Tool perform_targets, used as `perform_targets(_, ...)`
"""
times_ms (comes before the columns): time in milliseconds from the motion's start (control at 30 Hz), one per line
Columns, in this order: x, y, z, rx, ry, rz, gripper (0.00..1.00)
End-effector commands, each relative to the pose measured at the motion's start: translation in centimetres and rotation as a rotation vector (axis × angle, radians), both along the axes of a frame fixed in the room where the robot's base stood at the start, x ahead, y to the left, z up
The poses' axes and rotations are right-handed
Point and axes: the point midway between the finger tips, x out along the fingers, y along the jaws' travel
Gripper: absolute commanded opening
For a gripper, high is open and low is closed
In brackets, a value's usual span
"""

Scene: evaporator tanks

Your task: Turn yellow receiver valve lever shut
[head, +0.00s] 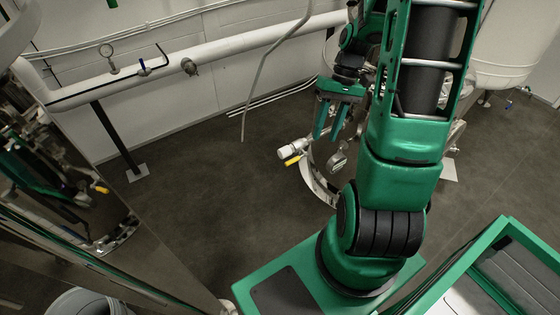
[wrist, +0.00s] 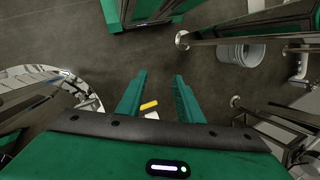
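The yellow valve lever (head: 292,160) sits beside a white pipe end at the lower part of the receiver, just below and left of my gripper in the head view. In the wrist view the yellow lever (wrist: 149,105) shows between my two fingers, nearer the left one. My gripper (head: 328,136) has green fingers pointing down. In the wrist view my gripper (wrist: 158,80) is open, with a clear gap between the fingertips. I see no contact between the fingers and the lever. The valve body is mostly hidden behind my gripper in the wrist view.
A polished tank (head: 95,225) stands at left. A grey bucket (wrist: 241,54) shows in the wrist view. The floor between is clear.

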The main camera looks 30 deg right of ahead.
Motion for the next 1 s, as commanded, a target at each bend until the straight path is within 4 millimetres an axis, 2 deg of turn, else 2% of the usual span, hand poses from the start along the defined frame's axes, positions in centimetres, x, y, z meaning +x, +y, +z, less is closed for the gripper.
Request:
perform_targets(100,1.3,-0.8,-3.2,0.095,-0.009,0.005,0.33)
perform_targets(500,4.7,-1.6,-13.2,0.436,-0.147,-0.018,0.33)
perform_targets(800,6.4,-1.5,-19.4,0.688,-0.340,-0.102,0.33)
perform_targets(1000,7.4,-1.5,-22.6,0.839,-0.512,-0.189,0.33)
